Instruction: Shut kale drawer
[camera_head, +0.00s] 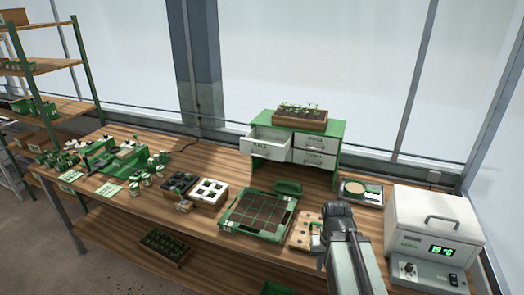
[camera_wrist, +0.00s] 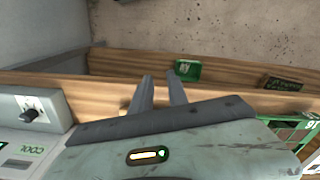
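The green drawer cabinet (camera_head: 338,133) stands at the back of the bench in the head view. Its upper left drawer (camera_head: 262,149) is pulled out toward the front, with its white inside showing. The small label on its front looks like KALE, though blurred. My gripper (camera_wrist: 162,84) shows in the wrist view with its two fingers apart and nothing between them. It is over the bench's front edge, away from the drawer. In the head view my arm stands at the front right of the bench, and my fingers cannot be made out there.
A planter box (camera_head: 301,117) with seedlings sits on the cabinet. A green-framed cell tray (camera_head: 231,214), a green scoop-like dish (camera_head: 288,187) and a wooden holed board (camera_head: 300,237) lie before it. A white heated box (camera_head: 435,216) stands at the right; a shallow tray (camera_head: 374,196) lies beside it.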

